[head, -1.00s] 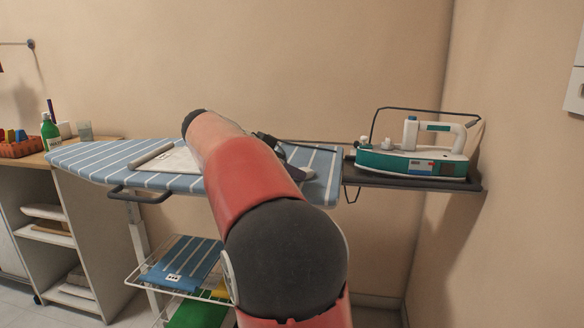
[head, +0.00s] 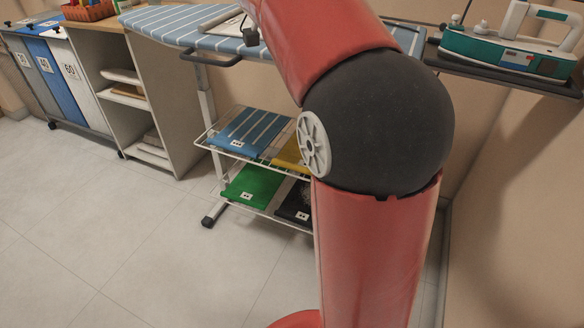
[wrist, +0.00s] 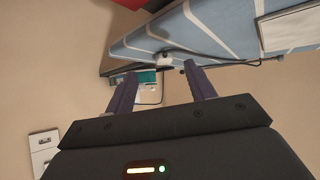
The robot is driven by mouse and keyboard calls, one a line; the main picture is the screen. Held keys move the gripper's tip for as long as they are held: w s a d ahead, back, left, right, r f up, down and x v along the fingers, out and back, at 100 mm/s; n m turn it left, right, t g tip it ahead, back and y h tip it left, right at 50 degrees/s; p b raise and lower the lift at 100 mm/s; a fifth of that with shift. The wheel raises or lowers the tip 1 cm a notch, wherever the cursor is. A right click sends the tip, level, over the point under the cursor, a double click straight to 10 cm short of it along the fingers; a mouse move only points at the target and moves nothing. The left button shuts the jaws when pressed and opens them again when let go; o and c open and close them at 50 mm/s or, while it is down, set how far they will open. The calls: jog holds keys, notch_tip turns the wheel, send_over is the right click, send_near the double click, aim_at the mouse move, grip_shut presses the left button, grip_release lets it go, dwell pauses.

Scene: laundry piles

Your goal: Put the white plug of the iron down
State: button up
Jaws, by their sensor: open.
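My gripper (wrist: 160,72) shows in the wrist view with its two purple fingers spread apart and nothing gripped. A small white piece, apparently the plug (wrist: 163,61), lies just beyond and between the fingertips, by the edge of the striped ironing board. A dark cable runs from near it across the board. I cannot tell whether the plug rests on the board. The teal and white iron (head: 510,52) stands on a dark shelf at the board's right end in the head view. It also shows small in the wrist view (wrist: 147,78). My arm hides the plug in the head view.
The blue striped ironing board (head: 180,22) spans the back. A wire rack (head: 212,143) with folded blue, yellow, green and black cloths stands below it. A shelf unit (head: 165,75) and laundry bins (head: 72,67) are at left. The tiled floor (head: 130,240) is clear.

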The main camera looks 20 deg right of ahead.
jog(key=s+a+f+n+t+y, duration=0.2)
jog(key=s+a+f+n+y, duration=0.3)
jog(key=s+a+f+n, duration=0.3)
jog(key=s+a+f+n+t+y, duration=0.3)
jog(key=s+a+f+n+y, duration=0.2)
jog(key=s+a+f+n, duration=0.3)
jog(key=s+f, duration=0.4)
jog(key=f, duration=0.2)
jog(key=shift+s+a+f, duration=0.15)
jog(key=shift+a, duration=0.25)
